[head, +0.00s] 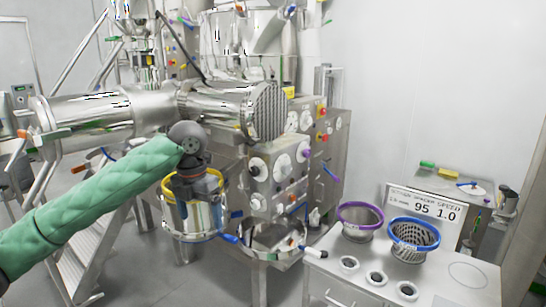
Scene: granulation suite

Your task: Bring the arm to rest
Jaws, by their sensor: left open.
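My left arm in its green quilted sleeve (95,215) reaches in from the left in the head view. It ends in a dark wrist and my left gripper (196,188), which is open and seen mostly from behind. The gripper appears in front of a steel bucket with a yellow rim (205,237); I cannot tell how far apart they are. The fingertips are hard to make out against the bucket. My right gripper is not in view.
A steel granulator with a horizontal drum (95,110) and a control panel (280,170) stands behind the arm. At right, a cabinet (330,265) bears a purple-rimmed sieve (360,233) and a blue-rimmed sieve (405,252) before a sign (425,203). Steps (85,255) stand at lower left.

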